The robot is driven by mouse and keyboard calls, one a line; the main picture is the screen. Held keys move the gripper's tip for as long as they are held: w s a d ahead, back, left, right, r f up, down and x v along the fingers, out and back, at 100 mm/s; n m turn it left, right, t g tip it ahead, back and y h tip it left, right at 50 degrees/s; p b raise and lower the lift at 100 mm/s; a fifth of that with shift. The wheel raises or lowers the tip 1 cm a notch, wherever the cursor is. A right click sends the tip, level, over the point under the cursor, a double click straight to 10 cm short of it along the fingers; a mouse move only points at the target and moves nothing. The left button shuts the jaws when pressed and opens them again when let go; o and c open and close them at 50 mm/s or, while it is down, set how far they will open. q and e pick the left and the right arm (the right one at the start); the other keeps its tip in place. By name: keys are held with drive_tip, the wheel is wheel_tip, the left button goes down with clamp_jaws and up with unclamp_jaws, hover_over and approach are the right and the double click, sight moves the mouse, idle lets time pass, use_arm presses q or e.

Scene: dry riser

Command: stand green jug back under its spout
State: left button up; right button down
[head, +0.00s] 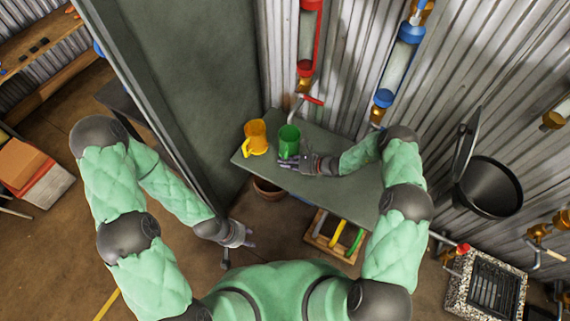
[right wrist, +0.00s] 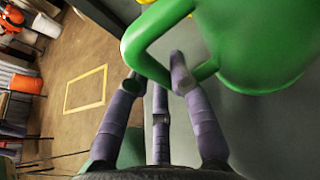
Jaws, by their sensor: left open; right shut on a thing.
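The green jug (head: 289,139) stands upright, or nearly so, at the shelf (head: 330,155); I cannot tell whether its base touches the surface. My right gripper (head: 285,161) is shut on its handle; the right wrist view shows the fingers (right wrist: 158,68) around the handle of the green jug (right wrist: 255,45). A yellow jug (head: 256,138) stands just left of it. A spout with a red lever (head: 313,100) is on the wall behind, below a red-framed sight tube (head: 308,45). My left gripper (head: 250,240) is open and empty, low over the floor.
A blue-capped tube (head: 398,65) hangs on the corrugated wall to the right. A black bin (head: 490,187) with a raised lid is at the right. A grey panel (head: 180,85) stands left of the shelf. A wooden crate (head: 333,237) is below the shelf.

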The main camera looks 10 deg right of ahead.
drive_tip(key=shift+f+b, duration=0.4)
drive_tip(key=shift+b, duration=0.05)
idle(0.5)
drive_tip(key=c, duration=1)
unclamp_jaws()
drive_tip(key=shift+c, duration=0.2)
